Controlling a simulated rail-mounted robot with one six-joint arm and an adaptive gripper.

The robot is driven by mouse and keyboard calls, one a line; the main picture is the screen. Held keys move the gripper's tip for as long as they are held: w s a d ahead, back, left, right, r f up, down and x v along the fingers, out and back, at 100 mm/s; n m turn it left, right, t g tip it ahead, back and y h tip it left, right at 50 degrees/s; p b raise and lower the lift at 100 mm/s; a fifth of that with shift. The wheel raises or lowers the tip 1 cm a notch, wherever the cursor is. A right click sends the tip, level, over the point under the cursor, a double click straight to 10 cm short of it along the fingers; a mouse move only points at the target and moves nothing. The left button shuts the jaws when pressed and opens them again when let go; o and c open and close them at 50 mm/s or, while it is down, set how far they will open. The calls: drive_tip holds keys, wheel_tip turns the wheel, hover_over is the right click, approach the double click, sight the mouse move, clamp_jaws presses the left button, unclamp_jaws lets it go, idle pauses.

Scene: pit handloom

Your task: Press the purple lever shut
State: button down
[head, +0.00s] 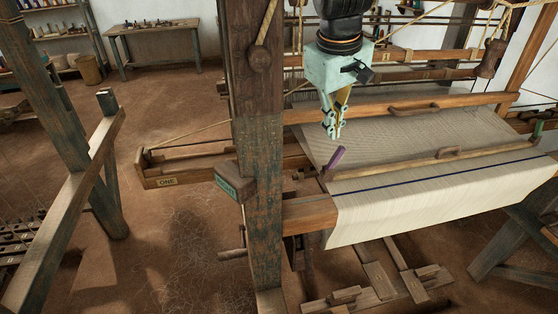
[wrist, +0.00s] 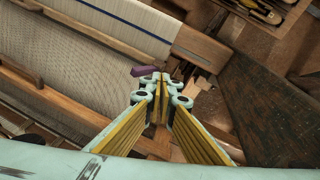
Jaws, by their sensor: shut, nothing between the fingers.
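The purple lever (head: 335,158) stands tilted up at the left end of the wooden bar that lies across the cloth. My gripper (head: 333,133) is shut and empty, pointing down, just above the lever in the head view. In the wrist view the purple lever (wrist: 145,70) shows just beyond and to the left of my fingertips (wrist: 161,80), and part of it is hidden behind them. I cannot tell whether the fingers touch it.
A thick wooden post (head: 258,150) stands close to the left of my gripper. The woven cloth (head: 400,215) spreads to the right. A green lever (head: 538,130) is at the bar's right end. A wooden beam (head: 410,108) crosses behind my gripper.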

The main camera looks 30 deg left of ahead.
drive_tip(key=shift+s+a, duration=0.15)
drive_tip(key=shift+a, duration=0.25)
drive_tip(key=shift+f, duration=0.1)
approach(334, 161)
wheel_tip(334, 161, down, 3)
drive_tip(key=s, duration=0.2)
drive_tip(key=shift+w+a+f, duration=0.1)
drive_tip(key=shift+w+f, duration=0.4)
drive_tip(key=shift+w, duration=0.3)
drive_tip(key=shift+w+f, duration=0.5)
drive_tip(key=shift+w, duration=0.3)
